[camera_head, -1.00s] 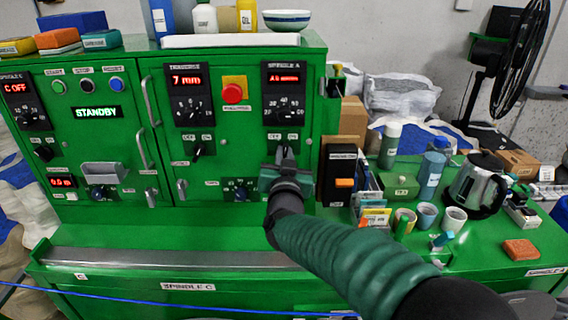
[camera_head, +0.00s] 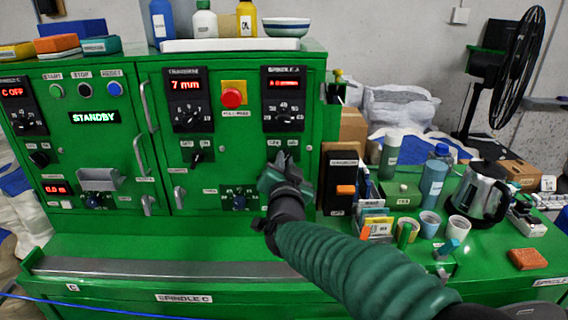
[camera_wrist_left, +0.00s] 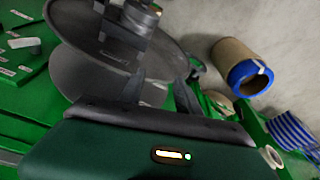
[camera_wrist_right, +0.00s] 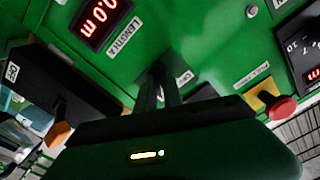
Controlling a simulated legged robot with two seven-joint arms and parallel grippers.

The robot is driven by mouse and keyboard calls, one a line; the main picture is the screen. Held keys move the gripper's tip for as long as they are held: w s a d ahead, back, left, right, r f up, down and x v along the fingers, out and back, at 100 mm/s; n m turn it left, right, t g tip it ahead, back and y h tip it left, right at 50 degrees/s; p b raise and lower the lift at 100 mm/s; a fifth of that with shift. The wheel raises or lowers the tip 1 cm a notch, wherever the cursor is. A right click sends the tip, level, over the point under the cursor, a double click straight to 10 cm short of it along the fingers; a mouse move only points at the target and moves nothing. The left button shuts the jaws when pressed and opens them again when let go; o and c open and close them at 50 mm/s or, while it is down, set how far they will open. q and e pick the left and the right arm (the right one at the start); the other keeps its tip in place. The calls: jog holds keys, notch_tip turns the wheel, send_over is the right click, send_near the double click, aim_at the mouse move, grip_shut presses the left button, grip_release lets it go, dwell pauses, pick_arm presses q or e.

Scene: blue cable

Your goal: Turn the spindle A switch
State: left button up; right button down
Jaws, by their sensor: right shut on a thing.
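The spindle A panel (camera_head: 284,98) is a black plate with a red display and a dial on the right green cabinet door. Below it is a switch label (camera_head: 284,142). My right gripper (camera_head: 281,160) is at the door just below this label, tilted and covering the spindle A switch. In the right wrist view, its fingers (camera_wrist_right: 165,85) are close together at the green panel, shut on the switch; the knob itself is mostly hidden. My left gripper (camera_wrist_left: 160,92) shows only in the left wrist view, with its fingers apart and nothing seen between them.
A red emergency button (camera_head: 231,97) sits left of the spindle A panel. Another switch (camera_head: 197,157) is left of my right gripper. A black box with an orange lever (camera_head: 345,190) stands close on the right. Bottles, cups and a kettle (camera_head: 481,192) fill the right bench.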

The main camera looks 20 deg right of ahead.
jog(key=shift+d+r, duration=0.15)
jog(key=shift+r, duration=0.2)
jog(key=c, duration=1.6)
grip_release()
jog(key=shift+o, duration=0.6)
jog(key=shift+f, duration=0.25)
jog(key=v, duration=1.6)
jog(key=shift+s, duration=0.3)
